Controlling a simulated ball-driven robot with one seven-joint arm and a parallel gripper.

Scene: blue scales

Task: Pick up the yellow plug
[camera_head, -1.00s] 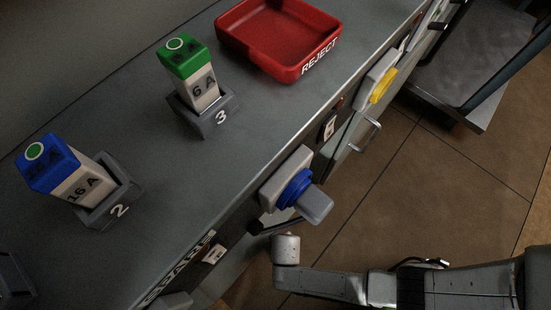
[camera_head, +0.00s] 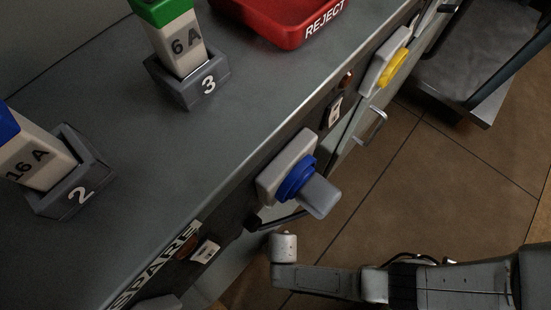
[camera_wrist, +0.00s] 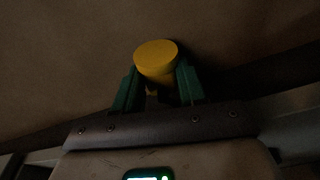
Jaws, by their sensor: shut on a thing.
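The yellow plug (camera_wrist: 155,58) is held between the green fingers of my gripper (camera_wrist: 157,80) in the wrist view. Its round yellow end faces the camera, and a finger is on each side. The plug's lower part is mostly hidden in shadow between the fingers. My gripper and the plug do not show in the head view, where only part of my arm is seen at the lower right.
A yellow-fronted socket (camera_head: 397,68) and a socket with a blue plug (camera_head: 295,178) are on the bench front. On the bench are holder 2 (camera_head: 75,197), holder 3 (camera_head: 205,87) and a red REJECT tray (camera_head: 300,33). Brown floor lies open at right.

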